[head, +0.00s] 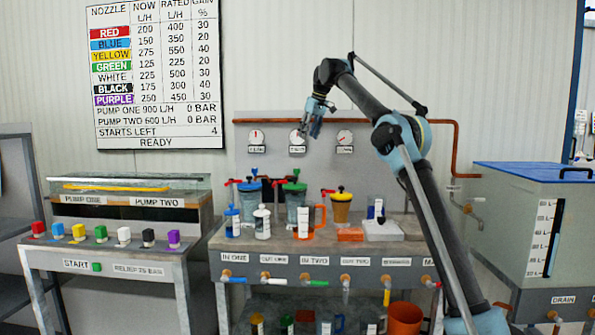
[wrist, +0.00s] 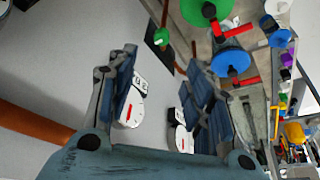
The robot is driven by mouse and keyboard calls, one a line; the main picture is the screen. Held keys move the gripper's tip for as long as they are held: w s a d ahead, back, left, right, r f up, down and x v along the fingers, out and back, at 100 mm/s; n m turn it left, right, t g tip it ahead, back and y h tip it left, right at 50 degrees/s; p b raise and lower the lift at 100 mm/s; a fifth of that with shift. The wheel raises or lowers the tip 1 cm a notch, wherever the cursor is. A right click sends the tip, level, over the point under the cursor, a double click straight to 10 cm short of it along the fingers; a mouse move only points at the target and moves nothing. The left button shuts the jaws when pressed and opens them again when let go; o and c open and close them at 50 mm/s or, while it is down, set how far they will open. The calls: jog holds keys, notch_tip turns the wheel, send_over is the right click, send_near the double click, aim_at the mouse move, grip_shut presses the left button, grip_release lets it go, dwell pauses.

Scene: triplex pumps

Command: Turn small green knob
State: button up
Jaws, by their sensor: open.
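A small green knob (head: 101,232) stands in a row of coloured knobs on the left bench, between the yellow and white ones. A green START button (head: 97,267) is on that bench's front. My gripper (head: 312,118) is raised in front of the wall gauges, well above and to the right of the knob row. In the wrist view my gripper (wrist: 160,66) has its two fingers spread apart with nothing between them. I cannot pick out the small green knob for certain in the wrist view.
The middle bench (head: 275,256) carries bottles, lidded vessels and an orange jug (head: 307,221). A copper pipe (head: 455,145) runs along the wall. A blue-topped tank (head: 535,205) stands at right.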

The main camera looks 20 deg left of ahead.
aim_at(297, 172)
jog(key=x, duration=1.7)
jog(key=shift+a+f, duration=0.3)
jog(key=shift+a, duration=0.15)
jog(key=shift+c, duration=0.6)
jog(key=c, duration=0.9)
jog(key=shift+a, duration=0.2)
jog(key=shift+d, duration=0.15)
